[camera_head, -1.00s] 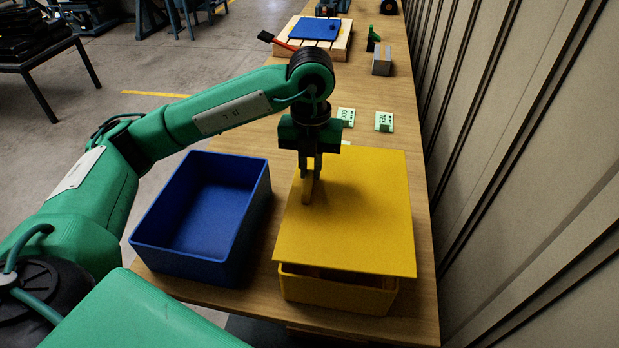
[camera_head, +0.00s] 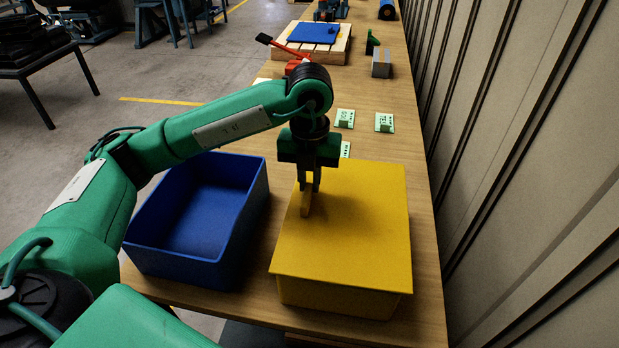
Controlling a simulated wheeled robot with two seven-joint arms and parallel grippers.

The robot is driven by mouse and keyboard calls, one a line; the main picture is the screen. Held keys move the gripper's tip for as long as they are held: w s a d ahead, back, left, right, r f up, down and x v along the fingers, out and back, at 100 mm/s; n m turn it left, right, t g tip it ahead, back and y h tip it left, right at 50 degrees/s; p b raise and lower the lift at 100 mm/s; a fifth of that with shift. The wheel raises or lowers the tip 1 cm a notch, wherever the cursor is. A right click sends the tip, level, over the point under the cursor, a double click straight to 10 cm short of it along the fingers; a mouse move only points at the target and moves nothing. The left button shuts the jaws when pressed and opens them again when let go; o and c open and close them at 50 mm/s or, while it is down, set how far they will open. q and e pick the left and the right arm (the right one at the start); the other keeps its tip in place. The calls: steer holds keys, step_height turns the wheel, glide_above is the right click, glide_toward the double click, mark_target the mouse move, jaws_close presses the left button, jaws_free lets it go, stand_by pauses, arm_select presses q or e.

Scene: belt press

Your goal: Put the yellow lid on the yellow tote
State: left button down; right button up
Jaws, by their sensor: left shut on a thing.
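The yellow lid (camera_head: 352,230) is a flat plate with an upright handle (camera_head: 305,203). My left gripper (camera_head: 309,190) is shut on that handle from above. The lid lies over the yellow tote (camera_head: 335,297), covering its opening, with its front edge close along the tote's rim. Only the tote's front wall shows clearly below the lid. I cannot tell whether the lid is fully seated all around. My right gripper is not in view.
An open, empty blue tote (camera_head: 190,252) stands just left of the yellow one. Small green-white cards (camera_head: 384,122) lie behind on the wooden table (camera_head: 428,290). A wooden pallet with a blue plate (camera_head: 313,33) stands farther back. A grey wall panel runs along the right.

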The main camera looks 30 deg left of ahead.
arm_select(q)
steer(key=shift+a+f+b, duration=0.1)
steer(key=shift+f+b, duration=0.45)
steer(key=shift+f, duration=0.1)
stand_by(0.3)
steer(key=shift+r, duration=0.1)
steer(key=c, duration=1.3)
jaws_free()
steer(key=shift+s, duration=0.1)
steer(key=shift+c, duration=0.2)
